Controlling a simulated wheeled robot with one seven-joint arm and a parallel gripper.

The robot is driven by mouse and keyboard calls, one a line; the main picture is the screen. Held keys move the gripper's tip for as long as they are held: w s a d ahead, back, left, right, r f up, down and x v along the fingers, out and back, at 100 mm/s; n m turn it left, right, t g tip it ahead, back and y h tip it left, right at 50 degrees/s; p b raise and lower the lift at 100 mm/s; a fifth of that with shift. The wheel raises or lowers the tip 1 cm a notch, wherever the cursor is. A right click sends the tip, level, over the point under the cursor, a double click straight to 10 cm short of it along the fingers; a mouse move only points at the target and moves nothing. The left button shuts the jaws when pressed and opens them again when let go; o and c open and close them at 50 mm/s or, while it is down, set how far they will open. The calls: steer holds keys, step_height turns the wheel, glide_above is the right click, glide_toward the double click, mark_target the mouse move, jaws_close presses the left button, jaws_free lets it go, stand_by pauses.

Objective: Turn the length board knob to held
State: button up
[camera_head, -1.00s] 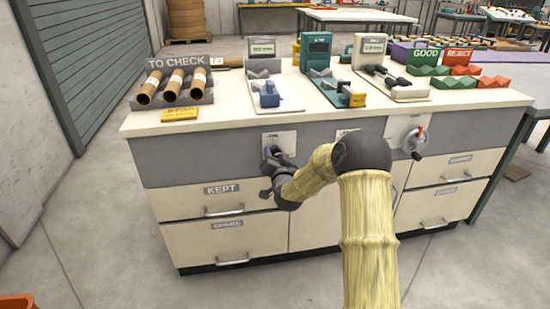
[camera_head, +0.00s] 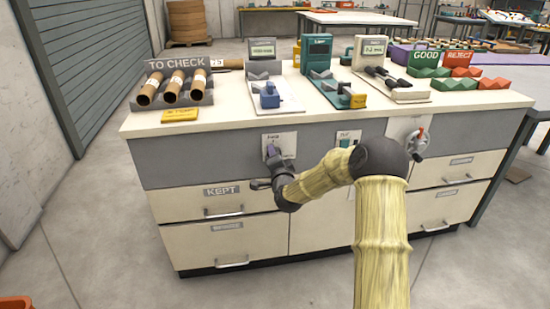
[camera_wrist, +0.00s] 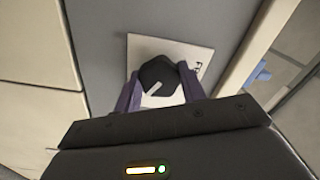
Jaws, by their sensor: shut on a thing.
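The knob (camera_wrist: 159,77) is dark and many-sided with a white pointer line, on a white plate (camera_wrist: 140,50) on the cabinet's grey front. The pointer slants toward the lower left in the wrist view. My gripper (camera_wrist: 160,88) has its two purple fingers on either side of the knob, shut on it. In the head view my gripper (camera_head: 271,153) is at the white plate (camera_head: 288,143) and hides most of the knob. The plate's lettering is too small to read surely, so I cannot tell which mark the pointer faces.
A plate with a teal button (camera_head: 346,142) and a hand crank (camera_head: 417,142) are to the right on the same front. Drawers (camera_head: 225,200) lie below. The worktop (camera_head: 220,116) holds a rack of cardboard tubes (camera_head: 172,88) and several gauges.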

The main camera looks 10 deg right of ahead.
steer(key=shift+f, duration=0.1)
steer(key=o, duration=1)
steer(key=shift+c, duration=0.2)
steer(key=s+p, duration=0.2)
steer(key=s, duration=1.5)
steer(key=shift+s+p, duration=0.2)
steer(key=shift+p, duration=0.1)
